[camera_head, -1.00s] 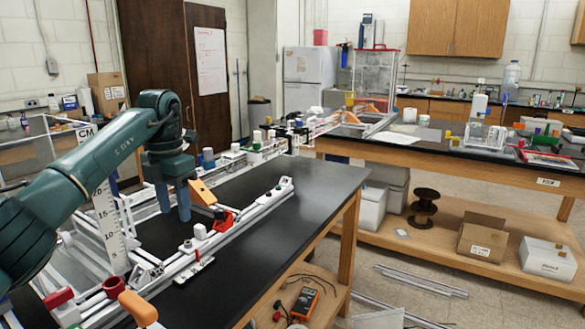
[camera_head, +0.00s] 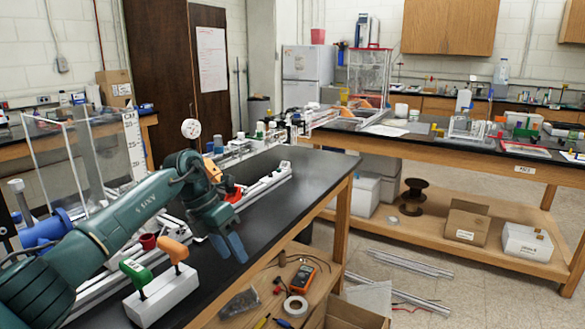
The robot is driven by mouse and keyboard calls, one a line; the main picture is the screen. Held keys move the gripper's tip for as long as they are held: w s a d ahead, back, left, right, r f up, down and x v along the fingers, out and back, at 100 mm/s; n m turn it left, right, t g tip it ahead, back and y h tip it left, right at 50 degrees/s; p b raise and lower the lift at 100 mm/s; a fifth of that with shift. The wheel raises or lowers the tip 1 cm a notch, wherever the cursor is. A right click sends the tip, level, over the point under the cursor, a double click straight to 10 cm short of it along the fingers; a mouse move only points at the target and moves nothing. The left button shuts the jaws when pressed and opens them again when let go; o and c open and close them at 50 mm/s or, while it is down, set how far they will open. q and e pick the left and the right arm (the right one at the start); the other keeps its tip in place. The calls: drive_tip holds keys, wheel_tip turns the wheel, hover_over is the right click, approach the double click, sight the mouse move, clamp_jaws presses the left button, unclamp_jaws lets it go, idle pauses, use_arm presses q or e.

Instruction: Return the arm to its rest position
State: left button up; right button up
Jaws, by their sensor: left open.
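My left arm comes in from the lower left, and its blue-fingered left gripper (camera_head: 229,247) hangs over the front part of the black tabletop (camera_head: 270,205). The jaws point down, are open and appear empty. The white extrusion frame (camera_head: 262,186) runs along the bench behind the gripper, partly hidden by my arm. A red clamp piece (camera_head: 233,194) and an orange piece (camera_head: 211,170) show on or near the frame just behind my wrist. My right gripper is not in view.
A white block (camera_head: 165,298) with green and orange handles stands near the front, close to my forearm. A shelf below holds an orange multimeter (camera_head: 301,278) and a tape roll (camera_head: 295,306). The tabletop right of the gripper is clear.

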use_arm(q)
drive_tip(key=s+d+f+n+t+h+p, duration=0.15)
drive_tip(key=s+d+n+h, duration=0.25)
drive_tip(key=s+d+h, duration=0.4)
drive_tip(key=s+d+f+n+t+h, duration=0.35)
drive_tip(key=d+n+h, duration=0.2)
drive_tip(key=d, duration=0.35)
drive_tip(key=s+a+f+n+t+y+p, duration=0.1)
drive_tip(key=s+a+f+n+t+y, duration=0.35)
drive_tip(key=n, duration=0.65)
drive_tip(key=s+a+f+n+t+y, duration=0.1)
drive_tip(key=a+f+n+t+y, duration=0.5)
drive_tip(key=n, duration=0.6)
drive_tip(key=s+a+f+n+g+y, duration=0.2)
drive_tip(key=s+a+f+n, duration=0.2)
drive_tip(key=s, duration=0.3)
drive_tip(key=s+a+f+n+g+y+p, duration=0.1)
drive_tip(key=s+a+f+n+g+y, duration=0.1)
drive_tip(key=s, duration=0.5)
drive_tip(key=shift+s+a+f+n, duration=0.25)
drive_tip(key=shift+a+f+n, duration=0.6)
drive_tip(key=shift+a+n, duration=0.15)
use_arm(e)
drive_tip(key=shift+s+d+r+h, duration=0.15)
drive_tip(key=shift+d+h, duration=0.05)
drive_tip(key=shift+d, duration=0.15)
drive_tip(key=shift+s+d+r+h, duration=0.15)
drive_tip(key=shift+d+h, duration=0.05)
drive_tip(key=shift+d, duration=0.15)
